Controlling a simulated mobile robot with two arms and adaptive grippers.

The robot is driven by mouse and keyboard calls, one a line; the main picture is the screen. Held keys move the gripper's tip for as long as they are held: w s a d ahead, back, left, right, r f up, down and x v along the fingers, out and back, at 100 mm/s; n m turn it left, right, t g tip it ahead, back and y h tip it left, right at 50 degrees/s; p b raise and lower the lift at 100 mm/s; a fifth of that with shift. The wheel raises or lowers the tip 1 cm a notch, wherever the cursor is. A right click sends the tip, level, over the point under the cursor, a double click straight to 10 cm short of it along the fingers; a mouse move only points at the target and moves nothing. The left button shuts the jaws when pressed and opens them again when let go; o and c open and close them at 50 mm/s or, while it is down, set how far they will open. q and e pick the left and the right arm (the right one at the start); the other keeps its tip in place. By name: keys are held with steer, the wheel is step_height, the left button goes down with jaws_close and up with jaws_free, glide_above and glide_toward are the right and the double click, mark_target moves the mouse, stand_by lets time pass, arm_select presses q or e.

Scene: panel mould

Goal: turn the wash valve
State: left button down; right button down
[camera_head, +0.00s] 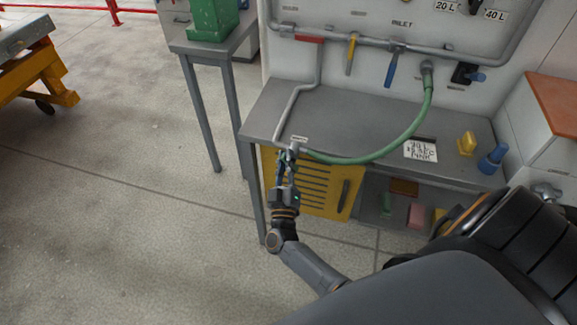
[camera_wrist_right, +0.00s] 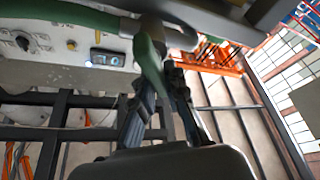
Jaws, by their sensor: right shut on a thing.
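The wash valve (camera_head: 293,148) sits at the front edge of the grey bench, where a grey pipe comes down and a green hose (camera_head: 370,160) joins it. A small label stands by it. My right gripper (camera_head: 287,160) is at the valve, below the label. In the right wrist view, a green lever (camera_wrist_right: 151,70) hangs from the valve's grey body (camera_wrist_right: 152,27). My right gripper (camera_wrist_right: 160,88) has its two dark fingers on either side of the lever, shut on it. The lever's lower end is hidden between the fingers. My left gripper is not in view.
The grey bench (camera_head: 355,118) carries a written card (camera_head: 421,150), a yellow item (camera_head: 467,143) and a blue item (camera_head: 492,160). A louvred yellow door (camera_head: 310,190) is below the valve. The wall panel has red, yellow and blue handles. Open floor lies left.

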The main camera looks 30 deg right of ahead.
steer(key=n+y+p, duration=0.1)
steer(key=n+p, duration=0.2)
steer(key=shift+a, duration=0.15)
steer(key=shift+w+f+n+y+p, duration=0.1)
steer(key=shift+f+n+y+p, duration=0.05)
steer(key=shift+n+y+p, duration=0.45)
steer(key=shift+f, duration=0.2)
